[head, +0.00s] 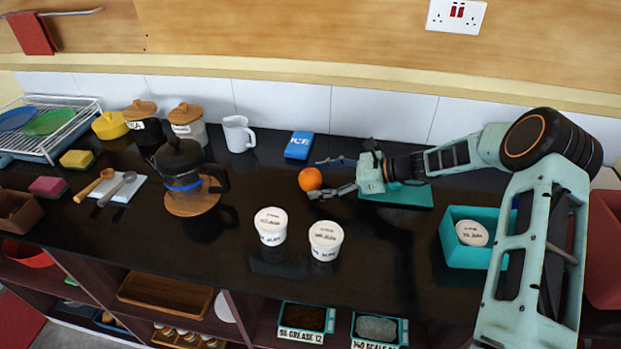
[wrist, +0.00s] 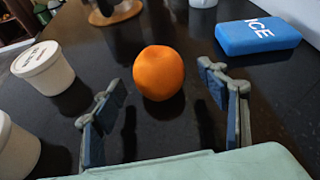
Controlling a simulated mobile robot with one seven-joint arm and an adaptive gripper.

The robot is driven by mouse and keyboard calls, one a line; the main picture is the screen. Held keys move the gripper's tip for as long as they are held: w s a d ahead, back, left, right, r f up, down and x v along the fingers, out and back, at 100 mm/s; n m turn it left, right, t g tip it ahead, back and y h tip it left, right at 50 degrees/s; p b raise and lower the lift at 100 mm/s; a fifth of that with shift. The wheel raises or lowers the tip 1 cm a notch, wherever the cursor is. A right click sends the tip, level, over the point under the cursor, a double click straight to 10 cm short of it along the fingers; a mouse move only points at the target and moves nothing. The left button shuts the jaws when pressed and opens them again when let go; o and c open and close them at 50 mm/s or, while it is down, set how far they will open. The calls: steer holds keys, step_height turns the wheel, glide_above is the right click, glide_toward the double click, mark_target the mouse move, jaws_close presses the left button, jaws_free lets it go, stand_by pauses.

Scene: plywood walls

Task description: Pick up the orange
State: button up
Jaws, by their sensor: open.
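The orange (head: 310,179) sits on the black counter, right of centre in the head view. In the wrist view the orange (wrist: 158,73) is in the upper middle, just past the fingertips and between their lines. My gripper (head: 334,176) is open, coming in from the right, with its two fingers apart and pointing at the orange. In the wrist view my gripper (wrist: 162,88) shows one finger on each side with empty space between them. I cannot tell whether a fingertip touches the orange.
A blue ICE box (head: 299,145) lies behind the gripper. Two white tubs (head: 270,226) (head: 325,240) stand in front. A dark kettle (head: 181,165) on a wooden board (head: 194,203) stands left. A teal tray (head: 405,195) lies under my arm; a teal bin (head: 470,254) is right.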

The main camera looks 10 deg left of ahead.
steer(key=x, duration=0.3)
steer(key=shift+r, duration=0.1)
steer(key=c, duration=1.3)
steer(key=shift+c, duration=0.2)
